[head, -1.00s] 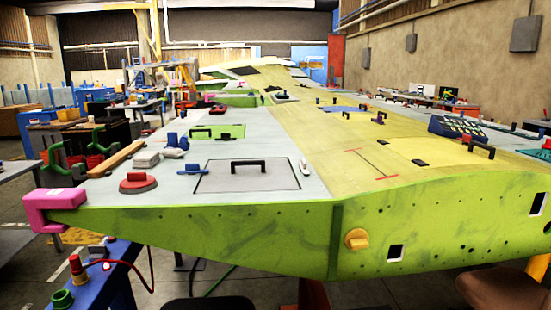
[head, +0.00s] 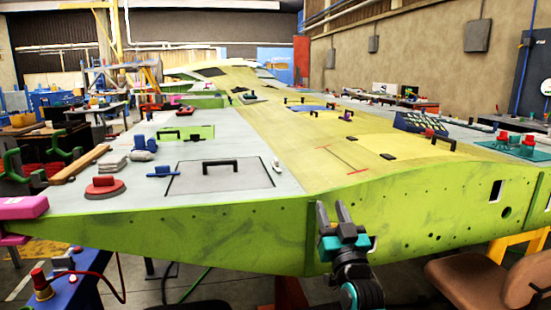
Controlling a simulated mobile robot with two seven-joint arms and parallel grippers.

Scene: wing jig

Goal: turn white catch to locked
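A small whitish elongated piece (head: 276,165) lies on the wing's top skin, just right of the grey panel with the black handle. It may be the white catch, but it is too small to read how it is turned. My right gripper (head: 333,210) is in front of the wing's green front face, below the top edge. Its two fingers stand apart with nothing visible between them. It is clear of the whitish piece, lower and to its right. My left gripper is out of view.
The green wing face (head: 220,235) fills the front. The grey panel (head: 220,177) has a raised black handle. A brown chair (head: 490,285) stands at lower right.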

